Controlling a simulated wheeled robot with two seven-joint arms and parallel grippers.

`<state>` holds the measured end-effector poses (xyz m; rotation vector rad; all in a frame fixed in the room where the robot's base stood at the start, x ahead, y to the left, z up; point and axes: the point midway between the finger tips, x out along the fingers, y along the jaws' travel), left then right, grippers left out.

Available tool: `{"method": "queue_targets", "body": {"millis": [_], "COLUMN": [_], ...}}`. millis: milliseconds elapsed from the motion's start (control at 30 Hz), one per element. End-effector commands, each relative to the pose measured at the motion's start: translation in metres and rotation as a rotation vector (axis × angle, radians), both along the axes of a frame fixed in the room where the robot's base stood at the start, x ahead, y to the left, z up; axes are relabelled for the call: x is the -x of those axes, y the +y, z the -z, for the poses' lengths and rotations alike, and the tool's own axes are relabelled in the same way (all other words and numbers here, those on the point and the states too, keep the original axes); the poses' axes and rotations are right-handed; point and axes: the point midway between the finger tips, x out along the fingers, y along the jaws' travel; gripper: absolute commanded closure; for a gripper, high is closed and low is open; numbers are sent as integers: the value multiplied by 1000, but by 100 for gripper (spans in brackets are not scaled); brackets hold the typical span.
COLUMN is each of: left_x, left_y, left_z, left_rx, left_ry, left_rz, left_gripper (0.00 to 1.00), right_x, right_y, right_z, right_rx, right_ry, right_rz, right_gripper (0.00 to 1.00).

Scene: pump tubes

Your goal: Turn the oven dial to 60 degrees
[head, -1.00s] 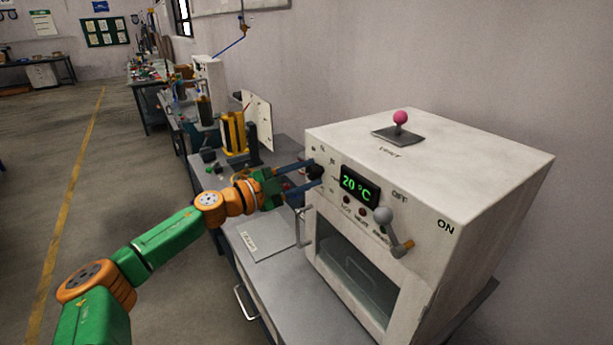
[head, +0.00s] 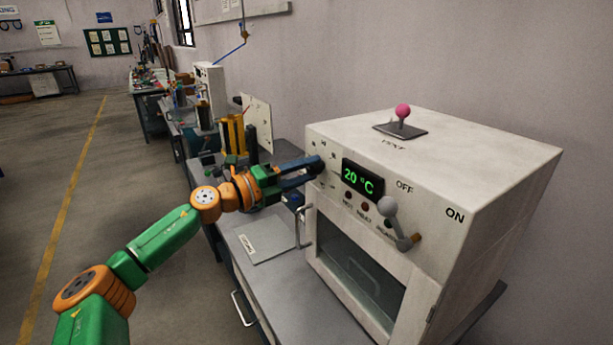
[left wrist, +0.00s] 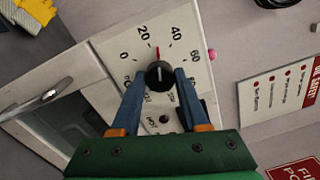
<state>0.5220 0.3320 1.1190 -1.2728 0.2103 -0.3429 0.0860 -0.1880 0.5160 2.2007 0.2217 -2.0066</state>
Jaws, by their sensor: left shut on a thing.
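The white oven (head: 480,165) stands on the bench, with a green display (head: 362,181) reading 20 °C. In the left wrist view its black dial (left wrist: 159,75) sits on a white scale plate (left wrist: 118,48) marked from 0 through 20, 40 and 60. A red mark at the dial's top lies between 20 and 40. My left gripper (left wrist: 158,76) has one finger on each side of the dial and is shut on it. In the head view the left gripper (head: 318,164) reaches the panel's left part, and its fingers hide the dial. My right gripper is not in view.
A grey lever (head: 397,222) sits right of the display, near the OFF and ON labels. A pink-knobbed lever (head: 403,113) stands on the oven top. The oven door handle (head: 301,228) is below my gripper. A flat grey folder (head: 262,243) lies on the bench.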

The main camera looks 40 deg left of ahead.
Motion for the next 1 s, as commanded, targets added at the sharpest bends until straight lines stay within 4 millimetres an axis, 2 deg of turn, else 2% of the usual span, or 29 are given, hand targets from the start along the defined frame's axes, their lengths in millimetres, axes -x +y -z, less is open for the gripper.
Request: {"method": "queue_targets", "body": {"millis": [1000], "left_x": [-1], "left_y": [1], "left_z": [3], "left_rx": [-876], "left_ry": [-363], "left_rz": [1], "left_gripper": [100], "right_x": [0], "right_y": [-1], "right_z": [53], "right_rx": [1], "right_ry": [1], "right_rz": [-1], "right_gripper": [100]}}
